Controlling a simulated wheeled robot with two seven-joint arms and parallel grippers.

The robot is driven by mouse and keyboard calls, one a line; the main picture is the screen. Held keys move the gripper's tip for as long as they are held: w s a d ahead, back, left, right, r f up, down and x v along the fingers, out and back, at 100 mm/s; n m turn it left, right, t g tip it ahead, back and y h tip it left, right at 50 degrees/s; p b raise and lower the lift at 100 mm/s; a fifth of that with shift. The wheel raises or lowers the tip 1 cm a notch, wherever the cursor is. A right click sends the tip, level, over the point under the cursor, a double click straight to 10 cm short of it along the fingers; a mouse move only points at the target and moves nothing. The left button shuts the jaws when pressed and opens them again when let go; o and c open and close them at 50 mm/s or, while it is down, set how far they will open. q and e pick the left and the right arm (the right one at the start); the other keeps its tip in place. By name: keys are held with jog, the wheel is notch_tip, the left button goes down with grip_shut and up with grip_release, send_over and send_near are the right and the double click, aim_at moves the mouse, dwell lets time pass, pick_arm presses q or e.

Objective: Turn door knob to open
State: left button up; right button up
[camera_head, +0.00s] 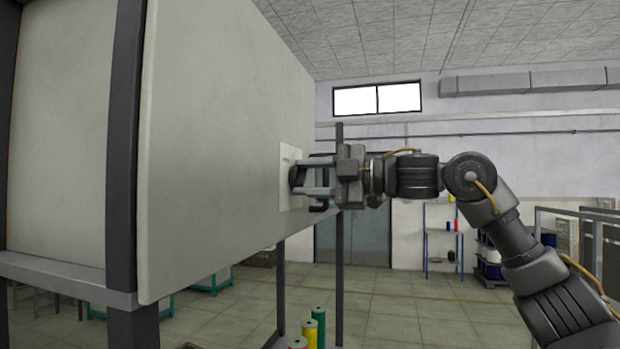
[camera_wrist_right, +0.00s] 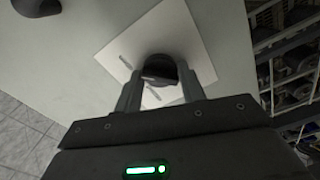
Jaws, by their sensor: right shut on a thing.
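A large grey door panel (camera_head: 210,130) fills the left of the head view, swung out from the cabinet frame (camera_head: 122,140). A white square plate (camera_head: 287,165) sits on the panel near its far edge. A dark round knob (camera_wrist_right: 160,69) stands on the plate (camera_wrist_right: 199,58) in the right wrist view. My right gripper (camera_head: 312,176) is shut on the knob, one finger on each side of it, and its fingers (camera_wrist_right: 160,92) also show in the right wrist view. My left gripper is not in view.
Grey posts (camera_head: 339,250) stand beyond the door edge. Green, yellow and red bobbins (camera_head: 318,322) are at the bottom. A blue shelf rack (camera_head: 442,235) is at the back wall. Open tiled floor (camera_head: 400,310) lies below my right arm.

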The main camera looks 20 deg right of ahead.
jog(key=o, duration=1)
jog(key=shift+c, duration=0.2)
jog(key=b+v, duration=0.4)
jog(key=v, duration=0.6)
jog(key=shift+s+d, duration=0.2)
jog(key=shift+d, duration=0.15)
